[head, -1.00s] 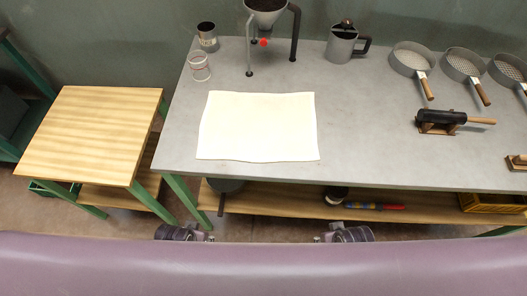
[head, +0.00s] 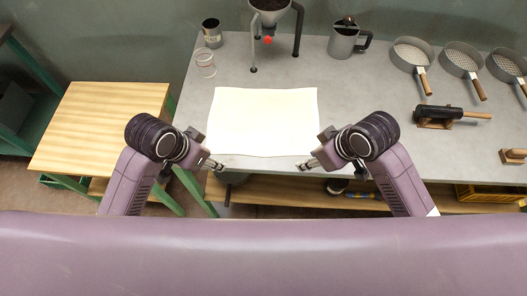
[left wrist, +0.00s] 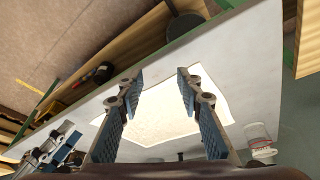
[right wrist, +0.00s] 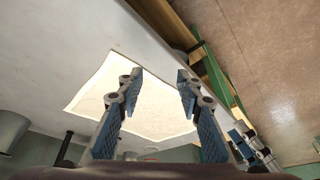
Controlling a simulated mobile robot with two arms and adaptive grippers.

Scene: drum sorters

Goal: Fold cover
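The cover (head: 263,118) is a cream rectangular sheet lying flat and unfolded on the grey table. My left gripper (head: 217,166) is near the cover's front left corner, by the table's front edge. My right gripper (head: 303,166) is near the front right corner. In the left wrist view my left gripper (left wrist: 160,76) has its fingers spread, with the cover (left wrist: 160,115) beyond them. In the right wrist view my right gripper (right wrist: 160,78) is also spread and empty, with the cover (right wrist: 150,112) beyond. Neither appears to touch the cover.
A hopper stand (head: 270,15) with a red knob stands behind the cover. A metal can (head: 212,32) and a clear cup (head: 205,63) are at the back left. A grey jug (head: 345,40), several sieves (head: 412,55) and a black roller (head: 438,113) are right.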

